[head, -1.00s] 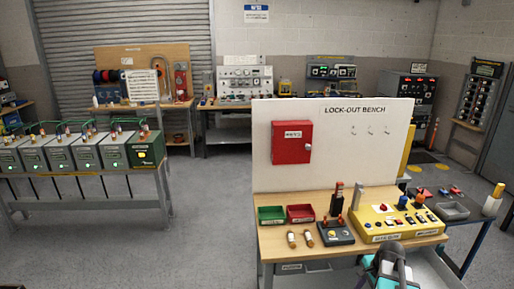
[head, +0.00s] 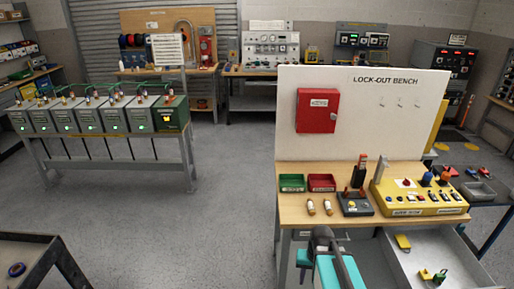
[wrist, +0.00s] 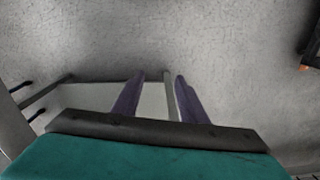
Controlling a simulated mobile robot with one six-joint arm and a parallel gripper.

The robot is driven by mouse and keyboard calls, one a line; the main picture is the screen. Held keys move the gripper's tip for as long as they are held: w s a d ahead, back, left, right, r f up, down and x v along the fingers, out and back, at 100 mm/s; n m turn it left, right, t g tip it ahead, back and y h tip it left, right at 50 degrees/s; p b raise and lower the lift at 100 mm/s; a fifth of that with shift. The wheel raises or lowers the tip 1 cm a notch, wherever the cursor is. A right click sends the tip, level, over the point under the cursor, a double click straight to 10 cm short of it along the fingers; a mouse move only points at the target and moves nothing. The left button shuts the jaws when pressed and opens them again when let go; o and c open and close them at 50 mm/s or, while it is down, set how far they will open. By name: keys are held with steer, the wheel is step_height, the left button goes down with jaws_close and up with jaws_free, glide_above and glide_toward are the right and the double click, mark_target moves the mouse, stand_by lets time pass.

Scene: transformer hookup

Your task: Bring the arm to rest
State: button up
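My gripper (wrist: 160,76) shows in the wrist view as two dark purple fingers with a clear gap between them and nothing held. Below the fingers are pale floor and a grey frame with a light panel. In the head view my teal and dark arm reaches up from the bottom edge, in front of the lock-out bench (head: 245,0) is not what it touches as far as I can see; the fingers are hidden there.
The lock-out bench top (head: 295,213) carries a green bin (head: 291,183), a red bin (head: 321,183) and a yellow control box (head: 425,207). A dark cart (head: 35,245) stands at lower left. The middle floor is clear.

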steer(key=s+a+f+n+g+b, duration=0.1)
steer(key=s+f+g+b, duration=0.5)
steer(key=s+f, duration=2)
step_height(320, 180, down, 4)
steer(key=a+b, duration=0.1)
steer(key=b, duration=0.4)
steer(key=shift+s+a+r+n, duration=0.15)
steer(key=shift+s+a+n, duration=0.15)
steer(key=shift+s+n, duration=0.1)
steer(key=shift+c, duration=0.3)
steer(key=shift+c, duration=0.7)
